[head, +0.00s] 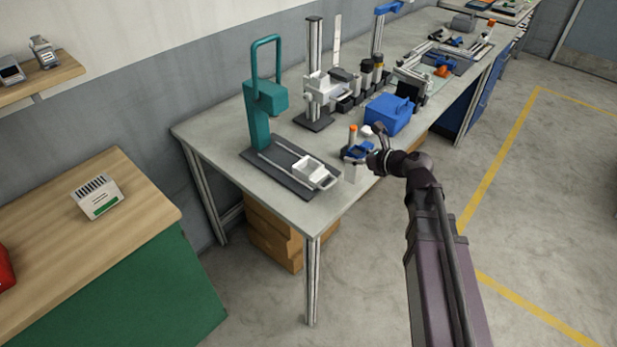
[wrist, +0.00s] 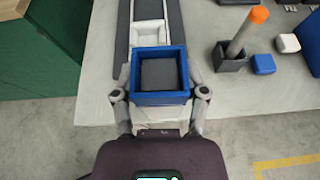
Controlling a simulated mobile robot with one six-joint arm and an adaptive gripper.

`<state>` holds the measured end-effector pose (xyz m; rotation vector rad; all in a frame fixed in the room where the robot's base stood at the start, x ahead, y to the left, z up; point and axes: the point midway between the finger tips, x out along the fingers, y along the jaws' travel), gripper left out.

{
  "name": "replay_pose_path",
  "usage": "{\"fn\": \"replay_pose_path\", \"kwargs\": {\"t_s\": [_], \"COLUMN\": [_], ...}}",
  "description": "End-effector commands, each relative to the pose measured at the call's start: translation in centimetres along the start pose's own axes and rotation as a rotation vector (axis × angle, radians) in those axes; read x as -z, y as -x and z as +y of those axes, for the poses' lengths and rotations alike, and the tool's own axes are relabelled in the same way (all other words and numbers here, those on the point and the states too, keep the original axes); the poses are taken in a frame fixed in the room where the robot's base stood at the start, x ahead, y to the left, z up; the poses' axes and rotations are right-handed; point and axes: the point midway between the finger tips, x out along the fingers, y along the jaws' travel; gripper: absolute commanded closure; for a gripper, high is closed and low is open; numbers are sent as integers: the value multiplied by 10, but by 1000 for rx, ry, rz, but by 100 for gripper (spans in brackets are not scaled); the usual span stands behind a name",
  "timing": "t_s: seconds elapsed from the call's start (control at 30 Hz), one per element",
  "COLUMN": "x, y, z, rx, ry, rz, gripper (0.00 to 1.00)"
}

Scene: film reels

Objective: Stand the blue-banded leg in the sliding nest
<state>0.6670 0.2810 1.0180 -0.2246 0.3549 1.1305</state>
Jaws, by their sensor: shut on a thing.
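My gripper (wrist: 160,98) is shut on the blue-banded leg (wrist: 174,97), one finger on either side of its square blue end, which has a dark centre. The sliding nest (head: 308,172) is a white open box with a handle on a dark rail base, left of the leg. In the wrist view the nest (wrist: 149,31) looks empty, just beyond the leg. The leg's lower end is hidden there.
A teal press frame (head: 262,120) stands at the rail's back end. An orange-tipped stick in a dark cup (wrist: 231,57), a blue block (wrist: 263,64) and a white block (wrist: 288,43) are right of the leg. A blue box (head: 388,114) stands farther back.

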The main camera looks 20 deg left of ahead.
Motion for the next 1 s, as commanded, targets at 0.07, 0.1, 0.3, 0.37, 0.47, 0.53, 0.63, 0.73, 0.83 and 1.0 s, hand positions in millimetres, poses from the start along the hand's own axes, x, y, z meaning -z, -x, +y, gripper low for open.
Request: {"fn": "replay_pose_path", "kwargs": {"t_s": [0.07,0.1,0.3,0.37,0.47,0.53,0.63,0.73,0.83,1.0], "x": [5,5,4,4,4,4,2,-1,-6,-15], "y": [0,0,1,1,1,-1,-7,-18,-32,-61], "z": [-2,-1,0,0,-1,0,0,2,4,9], "rx": [-18,-25,-30,-30,-30,-30,-30,-30,-31,-30], "ry": [10,13,15,15,15,15,16,17,16,16], "rz": [-5,-6,-8,-8,-8,-8,-8,-8,-8,-8], "gripper": [100,100,100,100,100,100,100,100,100,100]}}
